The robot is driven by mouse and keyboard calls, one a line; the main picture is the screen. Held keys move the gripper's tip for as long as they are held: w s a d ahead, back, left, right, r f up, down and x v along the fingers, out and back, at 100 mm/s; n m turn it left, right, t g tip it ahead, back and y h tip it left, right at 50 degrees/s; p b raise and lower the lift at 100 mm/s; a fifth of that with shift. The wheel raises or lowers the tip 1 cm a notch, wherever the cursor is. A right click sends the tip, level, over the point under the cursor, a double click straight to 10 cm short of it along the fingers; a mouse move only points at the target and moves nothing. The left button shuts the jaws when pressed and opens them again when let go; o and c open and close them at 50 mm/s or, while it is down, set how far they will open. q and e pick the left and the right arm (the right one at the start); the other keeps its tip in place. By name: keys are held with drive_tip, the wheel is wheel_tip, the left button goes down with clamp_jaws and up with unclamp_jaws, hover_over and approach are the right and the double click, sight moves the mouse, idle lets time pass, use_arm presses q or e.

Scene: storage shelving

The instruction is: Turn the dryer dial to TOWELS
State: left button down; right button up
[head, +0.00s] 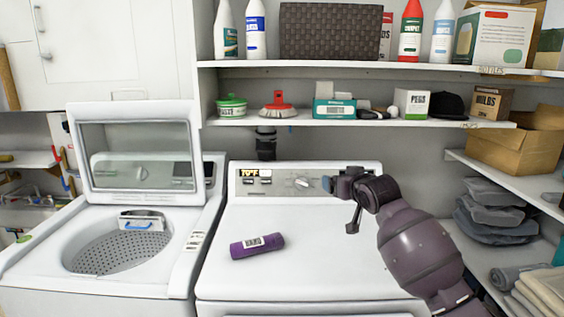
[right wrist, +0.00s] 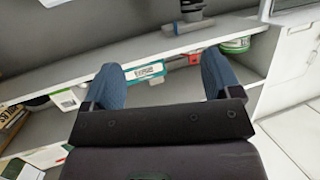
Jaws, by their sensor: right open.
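The white dryer (head: 300,225) stands in the middle of the head view, with a control panel along its back. Its round pale dial (head: 303,183) is on the panel, right of small dark controls and a yellow-lettered label (head: 249,173) too small to read surely. The dial's setting is too small to tell. My right gripper (head: 327,184) is at the panel just right of the dial, apparently apart from it. In the right wrist view its blue-padded fingers (right wrist: 162,82) are spread with nothing held between them; the dial does not show there. My left gripper is not in view.
A purple bottle (head: 257,246) lies on the dryer top. An open-lidded washer (head: 185,270) stands at left. Shelves (head: 340,122) with boxes and bottles hang above the panel. Folded grey cloths (head: 495,210) are on a side shelf at right.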

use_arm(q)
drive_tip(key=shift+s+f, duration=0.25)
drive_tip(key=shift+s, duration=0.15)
use_arm(e)
drive_tip(key=s+d+f+g+h, duration=0.1)
drive_tip(key=s+d+f, duration=0.3)
drive_tip(key=s+f, duration=0.8)
drive_tip(key=s+d+f+m+h, duration=0.1)
drive_tip(key=s+d+f, duration=0.2)
drive_tip(key=s+f, duration=0.9)
drive_tip(key=s+d+f+g+h, duration=0.1)
drive_tip(key=s+d+f, duration=0.3)
drive_tip(key=s+f, duration=0.9)
drive_tip(key=s+h, duration=0.1)
drive_tip(key=s, duration=0.8)
drive_tip(key=shift+d+m+g, duration=0.3)
drive_tip(key=shift+d, duration=0.05)
drive_tip(key=shift+w, duration=0.1)
